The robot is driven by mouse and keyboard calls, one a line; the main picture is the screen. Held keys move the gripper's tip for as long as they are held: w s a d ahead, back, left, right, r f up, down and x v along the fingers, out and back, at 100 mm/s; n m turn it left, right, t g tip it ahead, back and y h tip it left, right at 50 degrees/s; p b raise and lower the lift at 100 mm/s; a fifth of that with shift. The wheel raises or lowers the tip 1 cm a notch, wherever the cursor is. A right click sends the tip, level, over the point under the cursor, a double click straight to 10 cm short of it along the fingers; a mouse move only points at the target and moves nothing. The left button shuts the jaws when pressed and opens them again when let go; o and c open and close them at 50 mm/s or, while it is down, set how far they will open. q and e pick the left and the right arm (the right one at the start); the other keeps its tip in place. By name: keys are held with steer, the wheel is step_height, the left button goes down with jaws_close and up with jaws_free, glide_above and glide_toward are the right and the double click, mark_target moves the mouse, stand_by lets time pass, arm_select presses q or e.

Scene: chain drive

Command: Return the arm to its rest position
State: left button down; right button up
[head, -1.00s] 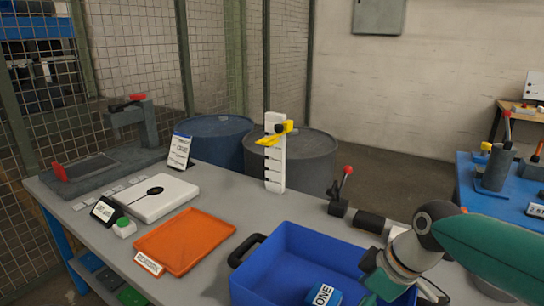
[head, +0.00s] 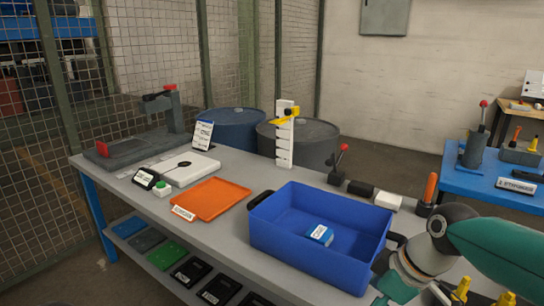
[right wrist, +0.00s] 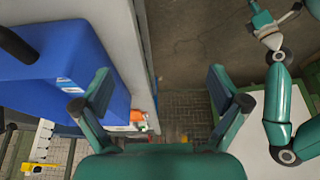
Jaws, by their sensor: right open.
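My right arm comes into the head view at the lower right, beside the blue bin's right end; its gripper (head: 392,290) is partly cut off by the bottom edge there. In the right wrist view my right gripper (right wrist: 160,105) has its two teal fingers wide apart with nothing between them. It is beside the blue bin (right wrist: 65,60), over the bench edge and floor. Another teal arm, which looks like my left, shows at the right of the wrist view; its gripper (right wrist: 265,22) is too small to read.
An orange tray (head: 212,196), a white plate (head: 185,170) and a white stepped post (head: 285,135) stand on the grey bench. An orange-handled tool (head: 429,190) stands upright near my right arm.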

steer(key=s+a+f+m+p, duration=0.1)
steer(key=s+f+m+p, duration=0.2)
steer(key=f, duration=0.7)
steer(key=s+a+f+m+g+p, duration=0.1)
steer(key=s+a+f+m+p, duration=0.1)
steer(key=s+f+m, duration=0.3)
steer(key=s+a+f+m+p, duration=0.2)
steer(key=s+f+m, duration=0.3)
steer(key=f, duration=1)
steer(key=s+p, duration=0.1)
steer(key=s, duration=0.2)
steer(key=shift+s+f+g+p, duration=0.3)
steer(key=shift+s+g+p, duration=0.05)
steer(key=shift+s+g, duration=0.05)
